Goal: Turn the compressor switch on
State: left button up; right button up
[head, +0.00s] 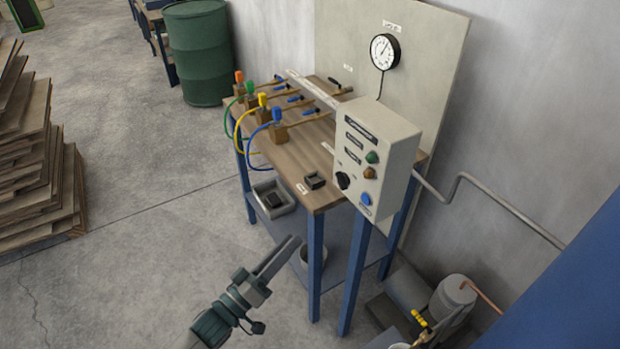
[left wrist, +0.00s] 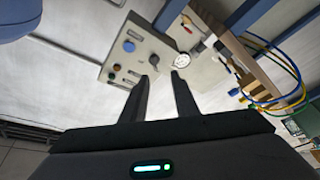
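A pale control box (head: 392,133) stands at the right front of the bench. Its face carries a black knob (head: 343,180), a green button (head: 372,157), a brown-orange button (head: 369,173) and a blue button (head: 366,199). The labels are too small to read, so I cannot tell which is the compressor switch. My left gripper (head: 294,243) is open and empty, below and left of the box and apart from it. In the left wrist view, the box (left wrist: 141,46) appears beyond the parted fingers (left wrist: 164,75). My right gripper is not visible.
A gauge (head: 385,52) hangs on the backboard. A grey tank (head: 453,298) with yellow fittings stands lower right. Open floor lies left of the bench.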

aim_at(339, 184)
pick_arm(q)
jog(key=shift+s+a+r+h, duration=0.1)
jog(key=shift+r+h, duration=0.05)
jog(key=shift+r, duration=0.3)
jog(key=shift+s+r+h, duration=0.1)
jog(key=shift+r+h, duration=0.05)
jog(key=shift+r, duration=0.3)
jog(key=p+x, duration=0.5)
jog(key=x, duration=1.1)
jog(key=shift+w+r+p, duration=0.1)
jog(key=shift+p, duration=0.2)
jog(key=shift+w+d, duration=0.4)
jog(key=shift+w, duration=0.1)
jog(key=shift+r, duration=0.1)
grip_shut()
